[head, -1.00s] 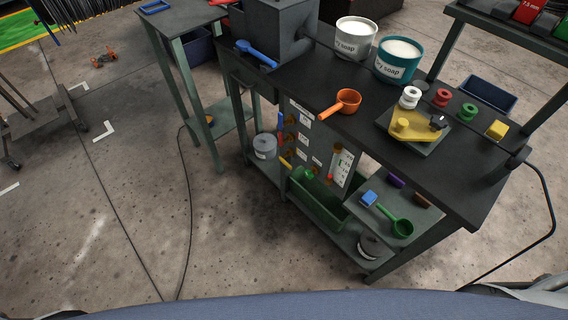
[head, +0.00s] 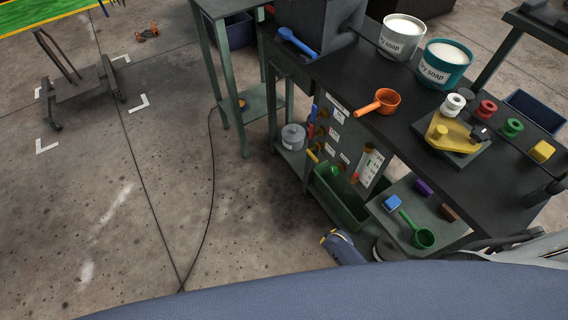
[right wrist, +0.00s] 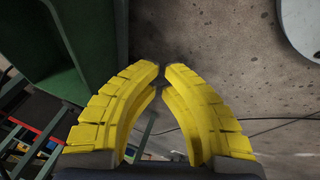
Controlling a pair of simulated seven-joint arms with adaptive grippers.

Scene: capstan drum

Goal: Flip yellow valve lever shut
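The valve panel (head: 345,150) hangs upright under the workbench, with labels and several small coloured levers. The yellow lever (head: 312,157) is low on its left edge, above the green bin, and sticks out to the upper left. It is too small to tell its exact setting. The lever is not visible there. My left gripper is not in view.
The green bin (head: 338,205) stands below the panel and close to my right gripper. A grey pot (head: 293,136) is left of the panel. A lower shelf with a green scoop (head: 424,238) is to the right.

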